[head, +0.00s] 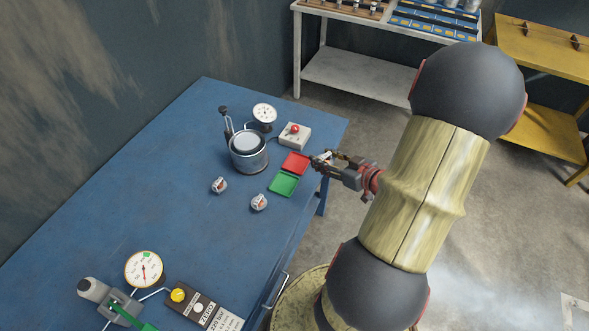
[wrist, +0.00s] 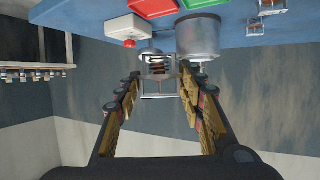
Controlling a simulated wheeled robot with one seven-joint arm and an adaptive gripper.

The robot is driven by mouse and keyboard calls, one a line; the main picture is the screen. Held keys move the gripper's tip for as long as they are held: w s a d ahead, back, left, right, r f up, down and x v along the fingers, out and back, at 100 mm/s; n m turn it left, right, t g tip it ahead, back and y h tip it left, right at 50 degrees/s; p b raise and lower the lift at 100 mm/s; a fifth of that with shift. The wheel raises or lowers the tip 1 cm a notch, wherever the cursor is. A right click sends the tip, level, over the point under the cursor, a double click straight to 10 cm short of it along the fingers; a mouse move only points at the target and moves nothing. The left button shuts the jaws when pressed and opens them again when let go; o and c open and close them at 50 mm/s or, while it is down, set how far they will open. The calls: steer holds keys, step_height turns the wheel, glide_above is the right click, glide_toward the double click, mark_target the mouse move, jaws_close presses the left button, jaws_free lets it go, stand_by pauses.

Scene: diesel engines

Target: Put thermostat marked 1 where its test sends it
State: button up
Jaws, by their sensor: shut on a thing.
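My gripper (head: 320,160) is shut on a metal thermostat (wrist: 157,67) with a coil spring and a thin frame, held between the fingertips in the wrist view (wrist: 158,80). No number is readable on it. In the head view the gripper appears beside the right edge of the red tray (head: 296,163); its height is hard to judge. The green tray (head: 284,184) adjoins the red one. Two other thermostats, one left (head: 219,185) and one right (head: 259,202), stand on the blue bench; their marks are unreadable. The metal pot (head: 249,155) stands left of the trays.
A white box with a red button (head: 294,136) and a round dial (head: 264,113) stand behind the trays. A pressure gauge (head: 144,268) and a hand pump (head: 120,308) are at the near left. The middle of the blue bench (head: 175,225) is clear.

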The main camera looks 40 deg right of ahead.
steer(key=shift+w+a+r, duration=0.1)
steer(key=shift+w+a, duration=0.1)
steer(key=shift+a, duration=0.15)
steer(key=d+f+b+x, duration=0.1)
steer(key=b+x, duration=0.3)
steer(key=x, duration=0.5)
steer(key=b, duration=0.2)
glide_above(297, 164)
steer(key=f, duration=0.4)
steer(key=shift+s+a+f, duration=0.1)
steer(key=shift+s+f, duration=0.1)
steer(key=shift+f, duration=0.15)
steer(key=shift+w+f, duration=0.2)
steer(key=shift+f, duration=0.1)
step_height(297, 164, down, 3)
steer(key=shift+w+f+b, duration=0.15)
steer(key=shift+f+b, duration=0.05)
steer(key=shift+b, duration=0.95)
steer(key=shift+r, duration=0.1)
steer(key=o, duration=1.3)
